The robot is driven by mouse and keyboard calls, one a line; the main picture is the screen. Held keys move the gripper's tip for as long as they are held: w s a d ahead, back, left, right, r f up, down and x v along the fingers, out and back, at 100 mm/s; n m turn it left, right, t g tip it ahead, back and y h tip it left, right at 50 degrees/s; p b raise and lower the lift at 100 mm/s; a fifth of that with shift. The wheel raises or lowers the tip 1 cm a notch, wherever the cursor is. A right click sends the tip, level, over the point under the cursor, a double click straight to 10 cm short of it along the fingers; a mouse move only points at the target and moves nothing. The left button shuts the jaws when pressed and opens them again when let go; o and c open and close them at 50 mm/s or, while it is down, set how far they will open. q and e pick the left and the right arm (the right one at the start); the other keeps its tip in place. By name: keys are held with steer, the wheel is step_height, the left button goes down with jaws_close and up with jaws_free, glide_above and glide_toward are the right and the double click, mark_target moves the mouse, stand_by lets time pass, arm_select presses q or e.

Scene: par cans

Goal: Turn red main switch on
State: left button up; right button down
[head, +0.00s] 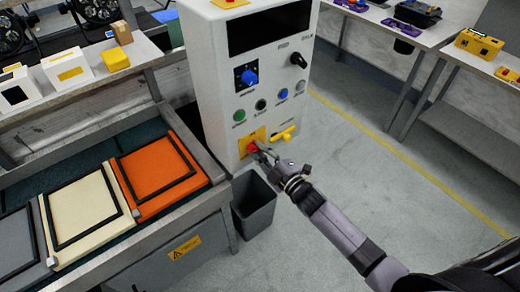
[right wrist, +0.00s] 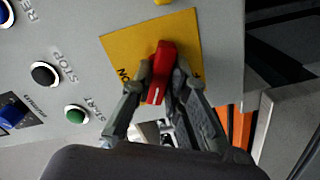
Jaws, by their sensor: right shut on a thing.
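The red main switch (right wrist: 161,70) is a red knob on a yellow plate (right wrist: 122,48) on the front of a white control cabinet (head: 215,60). It also shows low on the cabinet in the head view (head: 251,148). My right gripper (right wrist: 162,84) is shut on the knob, with one finger on each side. The knob's white mark is at its lower end in the right wrist view. "ON" is printed left of the knob; the label on the right is mostly hidden by a finger. My right gripper also shows at the knob in the head view (head: 259,151). My left gripper is not in view.
Green (head: 239,115), black and blue buttons, a blue dial (head: 249,77) and a yellow handle (head: 284,133) are near the switch. A grey bin (head: 253,205) stands below. A bench with coloured panels (head: 160,180) is at left. The floor at right is clear.

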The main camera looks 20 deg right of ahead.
steer(key=m+p, duration=0.1)
steer(key=m, duration=0.5)
steer(key=shift+m, duration=0.3)
steer(key=m, duration=0.5)
steer(key=shift+f+m, duration=0.1)
steer(key=shift+m, duration=0.3)
steer(key=c, duration=1.6)
jaws_free()
steer(key=shift+o, duration=0.2)
steer(key=v, duration=1.2)
